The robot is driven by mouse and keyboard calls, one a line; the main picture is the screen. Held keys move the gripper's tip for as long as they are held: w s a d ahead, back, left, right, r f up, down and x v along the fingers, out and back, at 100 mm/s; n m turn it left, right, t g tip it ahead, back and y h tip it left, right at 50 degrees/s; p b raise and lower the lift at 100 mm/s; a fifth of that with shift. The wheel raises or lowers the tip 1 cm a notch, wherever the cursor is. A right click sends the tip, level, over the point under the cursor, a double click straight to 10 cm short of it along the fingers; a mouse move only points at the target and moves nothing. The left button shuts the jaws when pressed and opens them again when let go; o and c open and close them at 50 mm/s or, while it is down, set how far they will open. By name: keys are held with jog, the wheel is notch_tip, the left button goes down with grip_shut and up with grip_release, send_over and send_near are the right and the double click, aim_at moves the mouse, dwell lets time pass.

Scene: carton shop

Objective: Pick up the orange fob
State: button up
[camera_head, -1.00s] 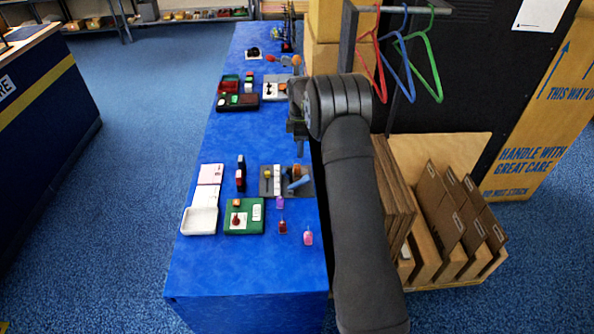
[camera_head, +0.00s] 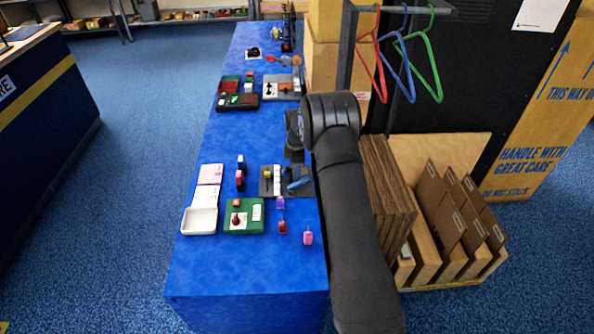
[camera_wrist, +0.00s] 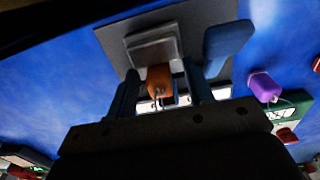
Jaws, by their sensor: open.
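The orange fob (camera_wrist: 160,78), a small block with a metal ring, shows in the wrist view in front of a grey square piece on a dark board (camera_wrist: 110,38). My gripper (camera_wrist: 161,73) is open, with one finger on each side of the fob in the picture. I cannot tell whether the fingers touch it or how far away it is. In the head view my gripper (camera_head: 294,152) is over the right edge of the blue table, just behind the grey board (camera_head: 266,187). There the fob is mostly hidden by my arm.
A blue handle (camera_wrist: 229,40) lies close to the right finger on the board. A purple fob (camera_wrist: 264,86) is further right. The green board (camera_head: 230,229), white tray (camera_head: 199,221) and pink fob (camera_head: 308,238) are nearby. The table's front (camera_head: 245,275) is clear.

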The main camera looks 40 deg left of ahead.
jog(key=shift+c, duration=0.5)
grip_shut()
jog(key=shift+r, duration=0.15)
